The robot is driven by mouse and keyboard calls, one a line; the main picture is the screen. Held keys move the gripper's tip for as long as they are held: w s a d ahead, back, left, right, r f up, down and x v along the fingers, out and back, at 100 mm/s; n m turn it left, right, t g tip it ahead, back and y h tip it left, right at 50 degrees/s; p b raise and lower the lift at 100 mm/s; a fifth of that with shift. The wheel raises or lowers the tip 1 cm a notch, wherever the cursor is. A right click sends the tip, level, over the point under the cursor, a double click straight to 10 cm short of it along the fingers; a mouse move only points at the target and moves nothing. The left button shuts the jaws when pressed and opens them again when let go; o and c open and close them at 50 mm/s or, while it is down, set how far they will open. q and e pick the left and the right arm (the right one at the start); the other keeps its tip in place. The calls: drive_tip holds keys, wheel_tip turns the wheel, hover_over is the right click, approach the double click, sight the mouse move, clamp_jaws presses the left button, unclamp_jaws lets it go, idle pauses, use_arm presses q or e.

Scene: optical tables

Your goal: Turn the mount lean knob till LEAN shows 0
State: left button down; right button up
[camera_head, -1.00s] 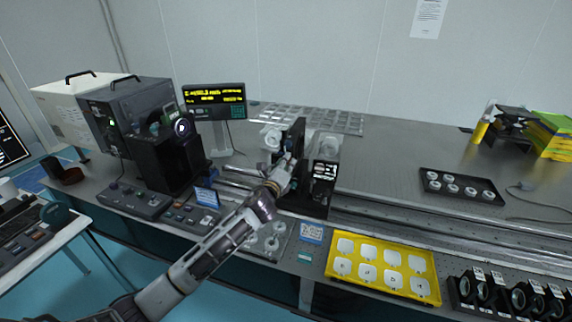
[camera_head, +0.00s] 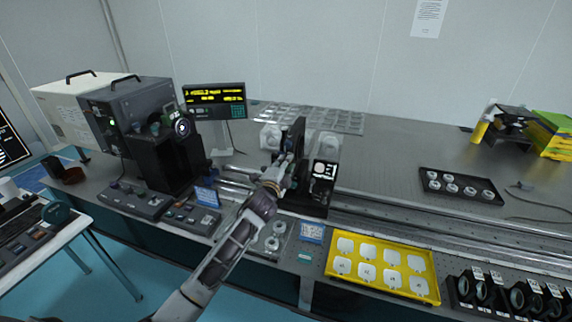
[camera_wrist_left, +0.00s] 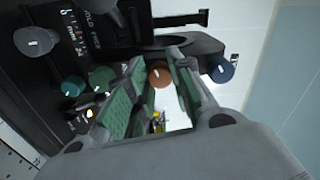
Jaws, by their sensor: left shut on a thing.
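My left gripper (camera_head: 285,164) reaches the black mount (camera_head: 299,137) on the rail. In the left wrist view its green-padded fingers (camera_wrist_left: 155,95) stand on either side of an orange-brown knob (camera_wrist_left: 159,74) and are shut on it. Which label belongs to this knob cannot be read. A blue knob (camera_wrist_left: 222,70), a teal knob (camera_wrist_left: 73,86), a green knob (camera_wrist_left: 101,79) and a grey knob (camera_wrist_left: 37,41) sit around it. The readout display (camera_head: 214,95) shows yellow text, too small to read for LEAN. My right gripper is not in view.
A yellow tray (camera_head: 383,292) of white pieces lies at the front right, with black lens holders (camera_head: 508,296) beyond it. A black tray (camera_head: 460,186) lies further back. A dark instrument (camera_head: 168,160) stands left of the mount.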

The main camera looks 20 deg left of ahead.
use_arm(q)
drive_tip(key=shift+n, duration=0.6)
drive_tip(key=shift+f, duration=0.1)
drive_tip(key=c, duration=1.2)
unclamp_jaws()
drive_tip(key=shift+a, duration=0.1)
drive_tip(key=shift+c, duration=0.2)
drive_tip(key=s, duration=1.2)
drive_tip(key=shift+a, duration=0.15)
